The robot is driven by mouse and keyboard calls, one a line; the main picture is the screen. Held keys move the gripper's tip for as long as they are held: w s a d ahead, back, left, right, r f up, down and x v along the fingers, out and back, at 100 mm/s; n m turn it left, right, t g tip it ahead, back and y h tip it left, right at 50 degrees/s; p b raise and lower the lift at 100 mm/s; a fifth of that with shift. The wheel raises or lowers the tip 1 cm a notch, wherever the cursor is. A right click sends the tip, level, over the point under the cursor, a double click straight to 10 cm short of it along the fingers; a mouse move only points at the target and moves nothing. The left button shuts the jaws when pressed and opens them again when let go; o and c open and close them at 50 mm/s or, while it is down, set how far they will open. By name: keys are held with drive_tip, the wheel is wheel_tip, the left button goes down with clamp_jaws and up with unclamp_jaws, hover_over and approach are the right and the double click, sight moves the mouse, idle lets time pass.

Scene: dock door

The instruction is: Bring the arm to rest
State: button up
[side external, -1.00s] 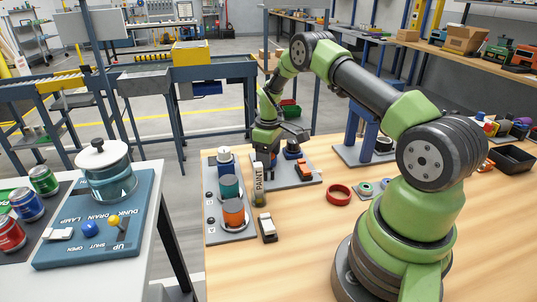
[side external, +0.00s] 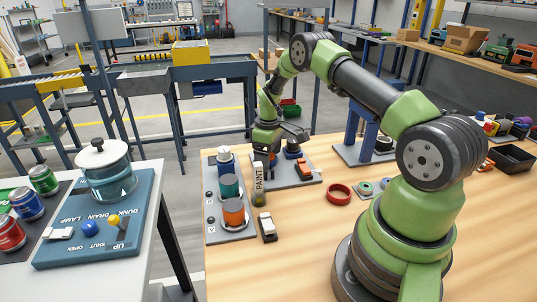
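My gripper (side external: 292,133) hangs at the end of my green and black arm, over the far part of the wooden table (side external: 300,255). It is above a grey plate (side external: 310,177) that bears an orange part and a dark blue part. The gripper's fingers are small and partly hidden by the arm, so I cannot tell whether they are open or shut.
A red ring (side external: 338,194) and a black tray (side external: 511,158) lie to the right. A blue stand (side external: 362,128) rises behind. The table's front middle is clear.

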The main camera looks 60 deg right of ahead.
drive_tip(key=shift+o, duration=1.4)
drive_tip(key=shift+r, duration=4)
drive_tip(key=shift+r, duration=0.1)
drive_tip(key=s+a+r+m+t, duration=0.1)
drive_tip(key=s+a+r+t, duration=0.15)
drive_tip(key=a+r, duration=0.55)
drive_tip(key=s+a+r+m+t, duration=0.1)
drive_tip(key=s+a+r+m, duration=0.15)
drive_tip(key=a+r, duration=0.6)
drive_tip(key=s+a+r+m+t+y, duration=0.1)
drive_tip(key=s+a+r+t, duration=0.1)
drive_tip(key=s, duration=0.6)
drive_tip(key=s+a+r+m+t+y, duration=0.1)
drive_tip(key=s+a+r, duration=0.2)
drive_tip(key=s, duration=0.5)
drive_tip(key=shift+a+t, duration=0.35)
drive_tip(key=shift+a, duration=0.25)
